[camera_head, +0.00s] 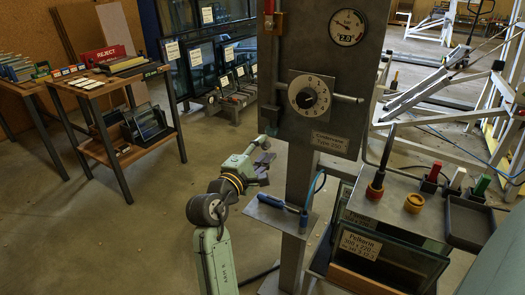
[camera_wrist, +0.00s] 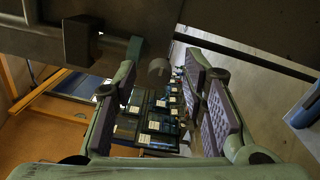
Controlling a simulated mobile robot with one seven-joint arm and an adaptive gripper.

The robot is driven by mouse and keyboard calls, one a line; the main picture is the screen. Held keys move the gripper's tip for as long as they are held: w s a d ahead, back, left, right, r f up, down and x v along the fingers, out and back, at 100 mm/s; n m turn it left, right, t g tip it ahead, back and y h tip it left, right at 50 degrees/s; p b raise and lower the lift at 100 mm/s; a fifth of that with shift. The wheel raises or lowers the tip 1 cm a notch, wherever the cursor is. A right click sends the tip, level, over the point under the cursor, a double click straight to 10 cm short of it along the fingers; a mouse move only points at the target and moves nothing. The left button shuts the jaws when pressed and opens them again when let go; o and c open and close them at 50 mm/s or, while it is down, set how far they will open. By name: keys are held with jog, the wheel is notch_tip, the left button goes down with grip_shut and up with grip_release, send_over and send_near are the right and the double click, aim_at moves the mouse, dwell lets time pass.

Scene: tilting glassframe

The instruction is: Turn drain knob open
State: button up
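The dark upright panel (camera_head: 335,110) carries a round dial with a black knob (camera_head: 306,98), a pressure gauge above it, and a lever at its right. No label names a drain knob, so I cannot tell which control it is. My gripper (camera_head: 262,158) is at the panel's lower left, near its edge. In the wrist view my gripper (camera_wrist: 167,92) has its two padded fingers wide apart. A small grey round knob (camera_wrist: 158,70) shows between them, beyond the fingertips or near them; contact is not visible. A dark metal part (camera_wrist: 50,40) crosses the top of that view.
A small shelf with a blue-handled tool (camera_head: 285,205) sits below the panel. A stand with framed glass panes (camera_head: 385,248) and a black tray (camera_head: 470,222) is at right. A wooden cart (camera_head: 115,95) stands at left. Floor is clear between.

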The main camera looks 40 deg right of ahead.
jog(key=v, duration=1.2)
